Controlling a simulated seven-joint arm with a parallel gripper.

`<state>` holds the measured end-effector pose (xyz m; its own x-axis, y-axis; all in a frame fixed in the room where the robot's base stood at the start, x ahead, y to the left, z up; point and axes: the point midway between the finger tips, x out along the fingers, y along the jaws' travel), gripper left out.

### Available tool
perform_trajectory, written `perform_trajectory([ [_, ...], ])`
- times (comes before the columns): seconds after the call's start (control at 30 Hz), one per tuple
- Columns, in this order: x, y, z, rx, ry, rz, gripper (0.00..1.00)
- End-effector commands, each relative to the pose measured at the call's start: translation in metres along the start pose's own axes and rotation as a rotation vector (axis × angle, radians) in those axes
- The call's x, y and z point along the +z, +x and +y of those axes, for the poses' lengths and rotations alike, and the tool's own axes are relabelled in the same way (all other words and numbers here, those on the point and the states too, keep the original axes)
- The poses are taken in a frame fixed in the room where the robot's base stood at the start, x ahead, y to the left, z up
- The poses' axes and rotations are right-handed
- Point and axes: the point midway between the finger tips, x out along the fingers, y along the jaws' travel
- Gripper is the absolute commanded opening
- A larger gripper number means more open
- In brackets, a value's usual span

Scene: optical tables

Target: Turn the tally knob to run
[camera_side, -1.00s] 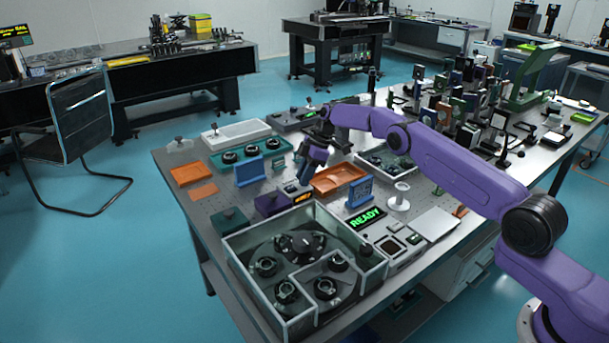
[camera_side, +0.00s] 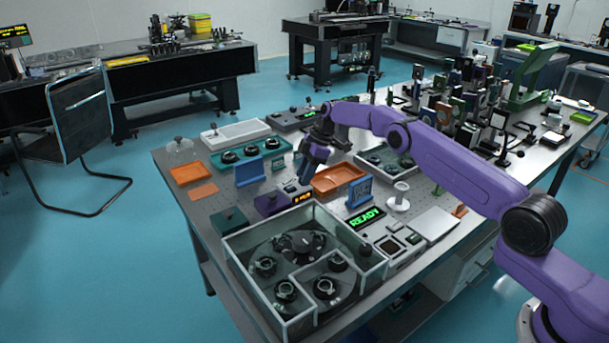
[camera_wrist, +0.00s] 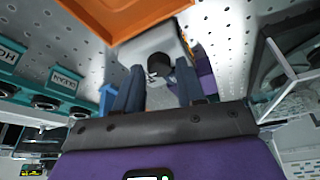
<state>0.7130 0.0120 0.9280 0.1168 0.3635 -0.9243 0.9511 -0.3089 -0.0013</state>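My gripper (camera_side: 304,182) hangs over the near part of the table, pointing down beside a purple box (camera_side: 268,204) with a small orange-lit display (camera_side: 302,197). In the wrist view my gripper (camera_wrist: 160,72) has its two dark blue fingers apart. A small dark knob (camera_wrist: 158,68) on a pale top shows in the gap between them. I cannot tell whether either finger touches it, and its marking and setting are not readable. A purple part (camera_wrist: 204,78) shows just right of the fingers. In the side view the knob is hidden by the gripper.
An orange tray (camera_side: 338,180) lies close to the right of the gripper. Blue stands (camera_side: 250,171) (camera_side: 359,191) rise on both sides. A glass-walled enclosure (camera_side: 240,245) stands in front, near a green READY display (camera_side: 366,218). A teal tray (camera_side: 276,146) lies behind.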

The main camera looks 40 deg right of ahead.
Motion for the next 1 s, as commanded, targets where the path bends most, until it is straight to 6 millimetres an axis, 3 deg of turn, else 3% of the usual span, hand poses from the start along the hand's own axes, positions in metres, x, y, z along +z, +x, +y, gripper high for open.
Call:
perform_trajectory([
  [0.53, 0.001, -0.096, 0.001, 0.002, 0.000, 0.000, 0.39],
  [0.73, 0.001, -0.111, 0.000, 0.000, 0.001, -0.001, 0.39],
  [1.0, 0.001, -0.113, 0.000, -0.001, 0.001, -0.001, 0.39],
])
